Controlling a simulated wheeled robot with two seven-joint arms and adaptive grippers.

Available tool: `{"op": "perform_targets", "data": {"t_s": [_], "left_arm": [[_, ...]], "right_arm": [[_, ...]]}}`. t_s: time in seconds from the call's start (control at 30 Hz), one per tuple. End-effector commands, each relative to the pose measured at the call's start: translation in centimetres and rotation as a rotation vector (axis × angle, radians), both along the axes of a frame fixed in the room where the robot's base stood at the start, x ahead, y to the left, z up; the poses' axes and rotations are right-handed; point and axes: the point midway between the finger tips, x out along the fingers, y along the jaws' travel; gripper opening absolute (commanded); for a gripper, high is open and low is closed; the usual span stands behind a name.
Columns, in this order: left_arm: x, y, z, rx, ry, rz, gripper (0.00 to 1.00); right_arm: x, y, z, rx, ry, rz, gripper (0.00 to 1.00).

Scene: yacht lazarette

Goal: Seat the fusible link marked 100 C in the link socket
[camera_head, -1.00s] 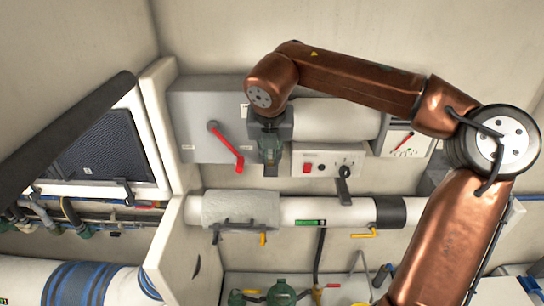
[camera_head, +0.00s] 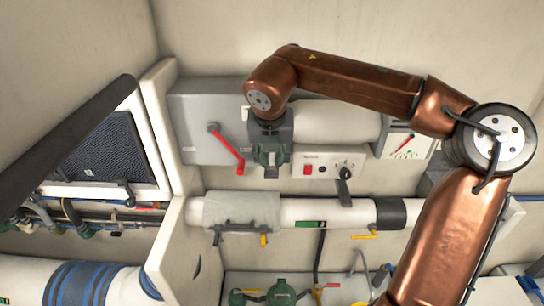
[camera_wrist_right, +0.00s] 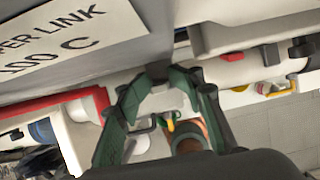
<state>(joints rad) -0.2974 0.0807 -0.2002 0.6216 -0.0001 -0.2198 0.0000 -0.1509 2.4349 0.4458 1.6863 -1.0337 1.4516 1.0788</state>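My right gripper (camera_head: 271,172) has green fingers and points down in front of the wall, just right of the grey box (camera_head: 195,145) with the red lever. In the right wrist view its fingers (camera_wrist_right: 160,72) arch together around a gap, and a small dark piece shows where they converge. I cannot tell whether that piece is fingertip or something held. I cannot make out the fusible link or the socket. My left gripper is not in view.
A red lever (camera_head: 227,148) sticks out left of the gripper. A switch panel (camera_head: 325,163) with a red switch is close on its right. A white pipe (camera_head: 350,214) with a grey wrap (camera_head: 240,210) runs below. A white partition (camera_head: 182,245) stands at lower left.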

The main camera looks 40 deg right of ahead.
Motion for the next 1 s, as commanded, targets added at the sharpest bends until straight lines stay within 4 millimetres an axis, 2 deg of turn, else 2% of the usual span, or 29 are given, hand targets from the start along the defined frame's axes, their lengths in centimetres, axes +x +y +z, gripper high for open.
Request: {"op": "perform_targets", "data": {"t_s": [0.03,0.3,0.5,0.7,1.0], "left_arm": [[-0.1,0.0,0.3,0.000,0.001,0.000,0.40],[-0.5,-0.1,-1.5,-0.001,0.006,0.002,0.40],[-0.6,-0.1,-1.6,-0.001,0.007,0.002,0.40],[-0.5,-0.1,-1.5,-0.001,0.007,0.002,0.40],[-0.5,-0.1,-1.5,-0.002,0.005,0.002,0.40]], "right_arm": [[-0.1,0.2,1.2,-0.003,-0.005,-0.001,0.28],[-1.8,1.8,6.9,-0.004,-0.013,0.000,0.28],[-2.7,2.5,10.2,-0.002,-0.013,0.001,0.28],[-3.2,2.9,11.6,-0.002,-0.011,0.001,0.28],[-3.2,3.0,11.7,-0.003,-0.012,0.001,0.28]]}}
